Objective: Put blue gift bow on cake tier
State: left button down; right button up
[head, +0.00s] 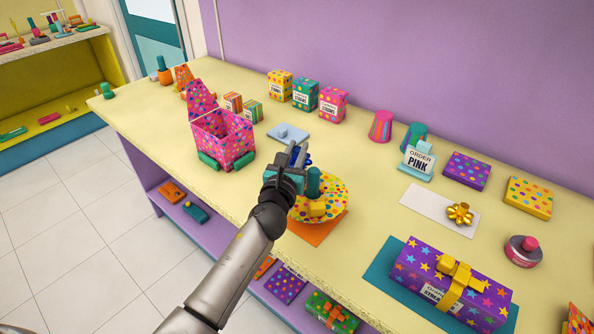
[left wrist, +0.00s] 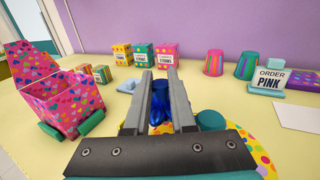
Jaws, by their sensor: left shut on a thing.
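The blue gift bow (head: 307,159) shows as a small dark blue patch beyond my left gripper (head: 298,156) in the head view. In the left wrist view the bow (left wrist: 160,113) is between the fingers of my left gripper (left wrist: 160,88), which is shut on it. Below and right of the gripper is a round yellow dotted plate (head: 337,190). A teal cylinder (head: 313,182) and a yellow block (head: 317,209) are on it, partly hidden by my arm. I cannot tell which piece is the cake tier. My right gripper is out of view.
A pink patterned open box (head: 222,140) stands left of the gripper. A pale blue pad (head: 288,133) lies behind it. A gold bow (head: 460,212) rests on a white mat (head: 425,203) at right. A purple starred gift (head: 453,283) is at front right.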

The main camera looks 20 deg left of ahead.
pick_arm(q)
jog(key=shift+f+b, duration=1.4)
jog(key=shift+f, duration=0.75)
jog(key=shift+f, duration=0.25)
jog(key=c, duration=1)
grip_release()
jog(key=shift+r, duration=0.1)
jog(key=shift+c, duration=0.2)
jog(key=shift+r, duration=0.15)
jog(key=s, duration=0.8)
jog(key=s+d, duration=0.1)
jog(key=s, duration=0.3)
